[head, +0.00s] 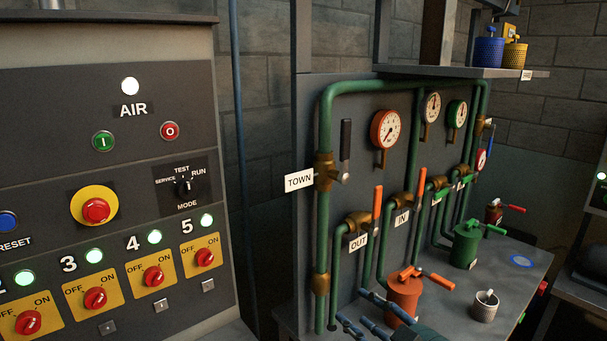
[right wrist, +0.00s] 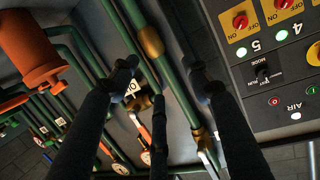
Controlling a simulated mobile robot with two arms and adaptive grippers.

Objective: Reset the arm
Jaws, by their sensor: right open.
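My right gripper (head: 362,314) comes in at the bottom of the head view, low in front of the green pipework and left of the orange valve pot (head: 404,296). Its dark blue fingers are spread, with nothing held between them. In the right wrist view the open fingers (right wrist: 160,82) reach toward the green pipes and a small white label; their contact with the pipes cannot be told. My left gripper is not in view.
The control panel (head: 104,170) with red switches stands at the left. The pipe board with gauges (head: 386,129) and the TOWN valve lever (head: 346,140) stands behind.

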